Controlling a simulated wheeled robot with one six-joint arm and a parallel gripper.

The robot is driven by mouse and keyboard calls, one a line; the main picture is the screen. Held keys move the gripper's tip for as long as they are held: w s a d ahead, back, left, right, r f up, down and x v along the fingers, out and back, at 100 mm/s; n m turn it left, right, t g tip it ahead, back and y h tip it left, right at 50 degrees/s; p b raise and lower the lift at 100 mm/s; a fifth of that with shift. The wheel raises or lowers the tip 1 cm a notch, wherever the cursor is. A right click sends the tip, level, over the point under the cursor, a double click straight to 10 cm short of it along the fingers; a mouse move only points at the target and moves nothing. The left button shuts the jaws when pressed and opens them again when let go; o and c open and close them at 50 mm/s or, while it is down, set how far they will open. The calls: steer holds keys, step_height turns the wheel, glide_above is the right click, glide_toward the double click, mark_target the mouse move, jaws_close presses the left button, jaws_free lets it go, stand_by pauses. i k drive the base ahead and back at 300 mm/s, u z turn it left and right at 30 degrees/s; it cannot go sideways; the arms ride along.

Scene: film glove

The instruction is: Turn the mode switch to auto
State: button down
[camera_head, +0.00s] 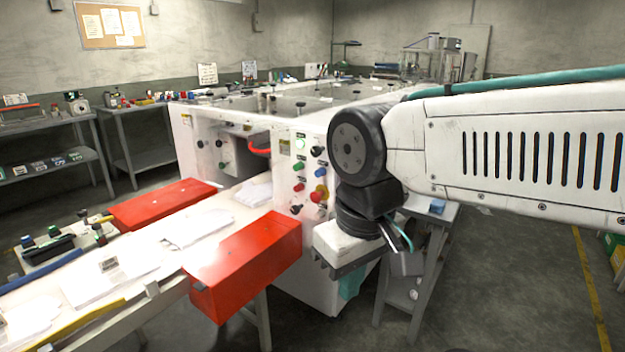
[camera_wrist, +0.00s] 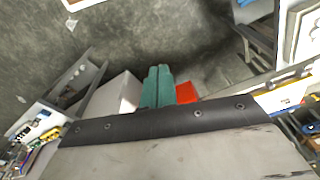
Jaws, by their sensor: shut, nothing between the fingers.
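The white machine's control panel (camera_head: 305,170) shows in the head view, left of my wrist. Black knobs sit at the panel's upper right (camera_head: 318,151) and bottom (camera_head: 295,209). The labels are too small to read, so I cannot tell which control is the mode switch. My gripper (camera_head: 350,284) hangs low in front of the machine, below the panel. Its teal fingers (camera_wrist: 158,72) are together and empty in the wrist view.
A red box-shaped guard (camera_head: 245,262) juts out left of my gripper beside the conveyor (camera_head: 110,275). A small grey side table (camera_head: 432,215) stands behind my wrist. Open floor (camera_head: 510,270) lies to the right.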

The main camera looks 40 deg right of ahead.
mark_target(315, 150)
steer(key=k, duration=0.55)
steer(key=z, duration=0.55)
steer(key=i, duration=1.3)
